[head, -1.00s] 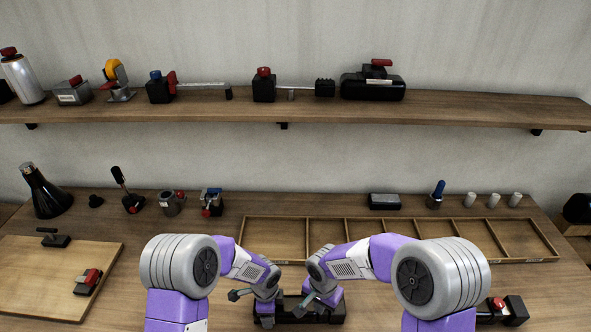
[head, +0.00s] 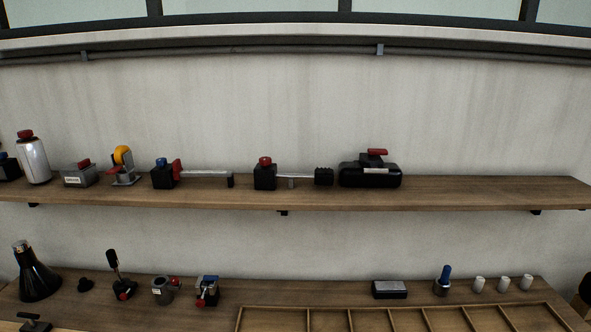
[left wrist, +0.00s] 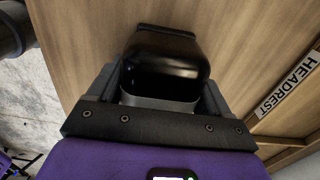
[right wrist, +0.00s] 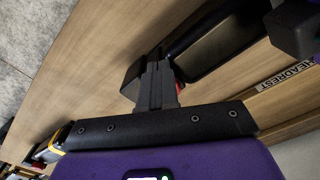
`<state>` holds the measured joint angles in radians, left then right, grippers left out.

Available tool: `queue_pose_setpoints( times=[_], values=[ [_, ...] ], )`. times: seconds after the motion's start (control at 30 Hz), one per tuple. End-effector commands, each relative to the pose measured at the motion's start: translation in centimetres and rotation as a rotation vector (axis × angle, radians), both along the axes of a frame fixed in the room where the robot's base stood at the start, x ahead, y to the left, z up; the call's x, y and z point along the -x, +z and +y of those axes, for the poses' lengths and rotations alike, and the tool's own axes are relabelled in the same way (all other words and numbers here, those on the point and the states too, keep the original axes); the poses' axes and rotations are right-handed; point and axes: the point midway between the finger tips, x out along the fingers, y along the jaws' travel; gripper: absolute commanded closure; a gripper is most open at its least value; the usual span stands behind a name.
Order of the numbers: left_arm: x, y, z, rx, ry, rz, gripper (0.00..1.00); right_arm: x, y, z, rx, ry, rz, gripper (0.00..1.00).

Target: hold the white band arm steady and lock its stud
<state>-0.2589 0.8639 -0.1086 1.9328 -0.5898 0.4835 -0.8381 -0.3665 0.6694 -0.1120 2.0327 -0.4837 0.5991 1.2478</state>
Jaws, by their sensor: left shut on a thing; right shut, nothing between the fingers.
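In the left wrist view a rounded, glossy black block (left wrist: 165,65) with a pale grey lower edge sits between the fingers of my left gripper (left wrist: 158,92), which is shut on it. In the right wrist view my right gripper (right wrist: 157,62) is shut and empty. The head view shows neither gripper.
A wooden divided tray (head: 320,308) lies on the bench, with a HEADREST label (left wrist: 290,85) near the held block. Behind stand a grey-topped block (head: 389,289), a blue-handled piece (head: 443,281) and several white cylinders. The shelf (head: 480,190) carries several black fixtures with red or blue knobs.

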Motion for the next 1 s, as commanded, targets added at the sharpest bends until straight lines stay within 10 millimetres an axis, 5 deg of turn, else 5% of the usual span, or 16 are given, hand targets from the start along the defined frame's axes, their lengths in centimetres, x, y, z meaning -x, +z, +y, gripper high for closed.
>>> queue_pose_setpoints(
  times=[1.0],
  values=[
    [0.29, -0.07, -0.02, -0.003, -0.013, 0.007, 0.8, 0.12, 0.12, 0.7, -0.001, 0.0, -0.009, 1.0]
  ],
)
